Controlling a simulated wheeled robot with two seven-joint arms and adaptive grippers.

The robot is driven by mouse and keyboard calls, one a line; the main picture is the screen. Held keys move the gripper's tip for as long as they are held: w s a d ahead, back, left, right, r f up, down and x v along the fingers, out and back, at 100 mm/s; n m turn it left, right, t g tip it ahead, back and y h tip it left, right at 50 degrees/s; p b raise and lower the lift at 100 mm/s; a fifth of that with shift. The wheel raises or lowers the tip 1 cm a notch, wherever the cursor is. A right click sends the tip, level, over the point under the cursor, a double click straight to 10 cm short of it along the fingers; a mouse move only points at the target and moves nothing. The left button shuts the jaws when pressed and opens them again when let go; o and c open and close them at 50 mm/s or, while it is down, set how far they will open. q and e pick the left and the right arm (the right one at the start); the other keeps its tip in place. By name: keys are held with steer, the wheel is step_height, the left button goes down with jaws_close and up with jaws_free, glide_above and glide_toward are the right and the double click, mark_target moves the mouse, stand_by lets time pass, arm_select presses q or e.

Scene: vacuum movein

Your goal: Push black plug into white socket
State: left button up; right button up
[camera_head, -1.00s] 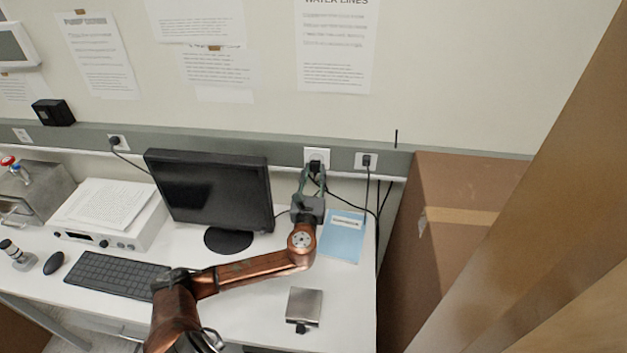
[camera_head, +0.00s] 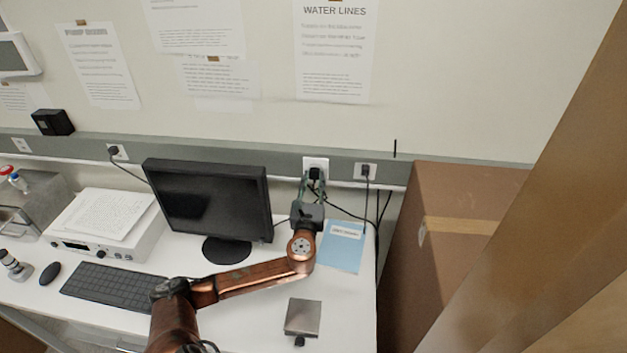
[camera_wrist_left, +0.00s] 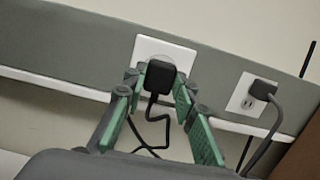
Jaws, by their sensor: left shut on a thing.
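The black plug (camera_head: 314,174) is at the face of the white socket (camera_head: 316,163) on the grey wall rail, with its cord hanging below. In the left wrist view the plug (camera_wrist_left: 160,75) covers the middle of the white socket plate (camera_wrist_left: 178,54); how deep its prongs sit is hidden. My left gripper (camera_head: 314,186) is at the plug from below, shut on it. Its green fingers flank the plug in the left wrist view (camera_wrist_left: 160,90). My right gripper is not in view.
A second outlet (camera_head: 366,167) with a plug and cord is just right. A black monitor (camera_head: 208,205) stands left of my arm. A blue booklet (camera_head: 343,246) and a metal box (camera_head: 302,317) lie on the white desk. A large brown box (camera_head: 450,270) stands right.

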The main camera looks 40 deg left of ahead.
arm_select(q)
steer(key=shift+p, duration=0.3)
steer(key=shift+r+p, duration=0.1)
steer(key=shift+p, duration=0.6)
stand_by(1.2)
steer(key=shift+w+a, duration=0.2)
steer(key=shift+w, duration=0.25)
stand_by(0.5)
steer(key=o, duration=1.1)
steer(key=shift+o, duration=0.2)
steer(key=v, duration=1.2)
